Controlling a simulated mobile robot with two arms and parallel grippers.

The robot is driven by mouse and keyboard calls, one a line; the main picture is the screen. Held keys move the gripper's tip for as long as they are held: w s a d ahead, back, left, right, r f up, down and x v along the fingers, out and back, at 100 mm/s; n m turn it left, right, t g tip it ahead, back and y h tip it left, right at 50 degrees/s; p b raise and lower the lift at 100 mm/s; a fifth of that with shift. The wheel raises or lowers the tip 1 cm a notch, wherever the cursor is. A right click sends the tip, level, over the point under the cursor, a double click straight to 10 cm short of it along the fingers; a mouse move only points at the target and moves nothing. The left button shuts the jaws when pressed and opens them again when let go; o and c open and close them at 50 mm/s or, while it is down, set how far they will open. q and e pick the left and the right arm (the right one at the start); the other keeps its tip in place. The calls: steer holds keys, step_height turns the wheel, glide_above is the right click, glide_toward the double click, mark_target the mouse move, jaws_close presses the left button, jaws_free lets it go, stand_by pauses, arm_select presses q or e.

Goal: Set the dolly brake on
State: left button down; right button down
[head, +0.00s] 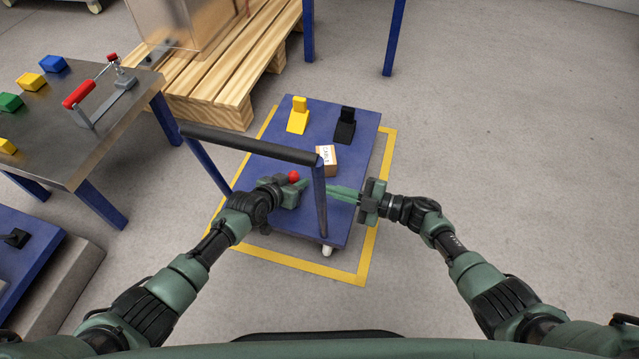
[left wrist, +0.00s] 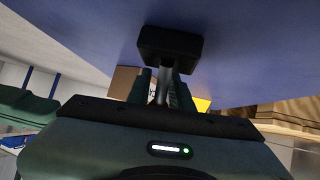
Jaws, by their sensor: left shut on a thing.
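The blue dolly (head: 270,181) stands on the floor, with a dark push handle (head: 250,145) across its near side. A red knob (head: 293,176) shows just beside my left gripper (head: 300,190), low over the deck by the handle. In the left wrist view my left gripper (left wrist: 162,88) is shut on a grey metal rod (left wrist: 163,80), which runs to a black block (left wrist: 170,45) against a blue surface. I take the rod for the brake lever. My right gripper (head: 332,190) points left over the deck's right edge; its finger gap is unclear.
A yellow wedge (head: 297,119), a black wedge (head: 345,127) and a small labelled box (head: 327,160) sit on the deck. A yellow floor outline (head: 378,215) surrounds the dolly. A wooden pallet (head: 225,95) and a metal-topped table (head: 90,140) stand left. The right floor is clear.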

mark_target(293, 178)
arm_select(q)
steer(key=shift+w+r, duration=0.15)
steer(key=shift+r, duration=0.1)
arm_select(e)
steer(key=x, duration=0.8)
steer(key=shift+w+a+r, duration=0.1)
steer(key=shift+a+r, duration=0.05)
steer(key=shift+a, duration=0.2)
steer(key=shift+w, duration=0.1)
arm_select(q)
steer(key=shift+d, duration=0.15)
arm_select(e)
steer(key=shift+w+d+f, duration=0.1)
steer(key=shift+w+f, duration=0.1)
steer(key=shift+w, duration=0.05)
arm_select(q)
steer(key=shift+r, duration=0.1)
arm_select(e)
steer(key=shift+w+f+m, duration=0.15)
steer(key=shift+f+m, duration=0.1)
steer(key=shift+m, duration=0.05)
arm_select(q)
steer(key=shift+w, duration=0.1)
arm_select(e)
steer(key=shift+d, duration=0.1)
arm_select(q)
steer(key=c, duration=1.3)
jaws_free()
steer(key=shift+r, duration=0.1)
steer(key=shift+o, duration=0.2)
